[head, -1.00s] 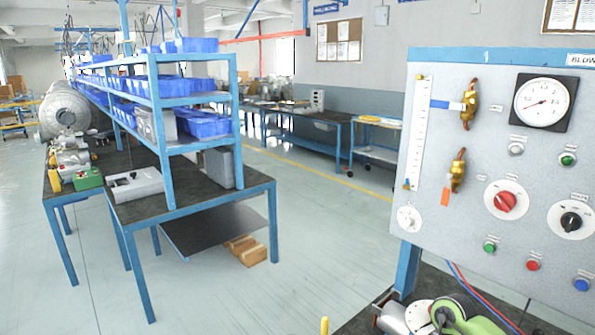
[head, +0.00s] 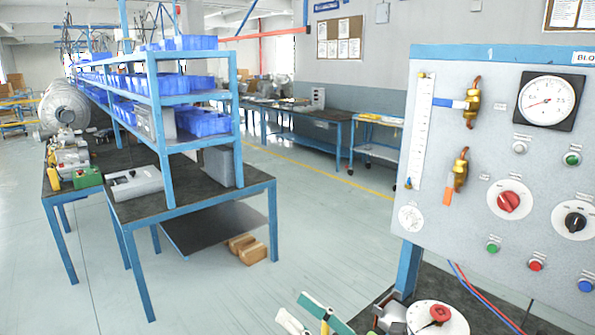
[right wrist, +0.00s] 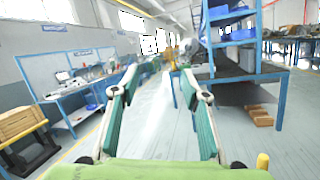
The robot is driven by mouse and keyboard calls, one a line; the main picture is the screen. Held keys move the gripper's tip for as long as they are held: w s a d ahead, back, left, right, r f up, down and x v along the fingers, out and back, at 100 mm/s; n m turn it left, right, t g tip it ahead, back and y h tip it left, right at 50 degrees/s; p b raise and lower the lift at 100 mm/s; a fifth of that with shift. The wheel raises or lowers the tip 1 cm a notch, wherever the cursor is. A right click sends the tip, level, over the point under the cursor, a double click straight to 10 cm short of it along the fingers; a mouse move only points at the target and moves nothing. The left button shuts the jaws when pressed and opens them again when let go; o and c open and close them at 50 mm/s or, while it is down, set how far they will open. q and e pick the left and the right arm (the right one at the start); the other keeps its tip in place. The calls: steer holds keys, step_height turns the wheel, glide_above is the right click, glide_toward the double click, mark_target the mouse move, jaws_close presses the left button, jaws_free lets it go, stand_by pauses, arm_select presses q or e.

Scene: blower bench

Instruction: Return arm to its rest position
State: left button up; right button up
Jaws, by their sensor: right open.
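My right gripper (head: 297,309) shows at the bottom edge of the head view, left of the bench with the panel. Its teal-padded fingers point up and left. In the right wrist view its two fingers (right wrist: 160,88) stand wide apart with nothing between them, and the green gripper body lies at the bottom. Beyond the fingers is open floor. My left gripper is not in either view.
The test panel (head: 460,195) with gauge, valves and knobs stands at right. Below it, a white round part with a red knob (head: 439,313) sits on a dark bench. A blue shelf bench (head: 150,208) stands left. The floor (head: 300,240) between is clear.

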steer(key=w+d+f+m+t+h, duration=0.25)
steer(key=d+m+h, duration=0.45)
steer(key=m, duration=0.5)
steer(key=w+d+f+m+t+h, duration=0.15)
steer(key=d+m+t+h, duration=0.25)
steer(key=d+m+h, duration=0.55)
steer(key=s+d+f+m+g+h, duration=0.1)
steer(key=s+d+f+m+g, duration=0.35)
steer(key=f+m, duration=0.45)
steer(key=s+a+f+m+g, duration=0.1)
steer(key=s+f+m+g, duration=0.5)
steer(key=s, duration=0.6)
steer(key=s+f+m+g, duration=0.5)
steer(key=s+f, duration=0.4)
steer(key=s, duration=0.3)
step_height(320, 180, down, 27)
steer(key=s+g+b, duration=0.2)
steer(key=s+d+f+b, duration=0.1)
steer(key=s+d+f, duration=0.1)
steer(key=s+f, duration=1.5)
steer(key=shift+s+d+f+g, duration=0.25)
steer(key=shift+d+f+g, duration=0.15)
steer(key=shift+f, duration=0.4)
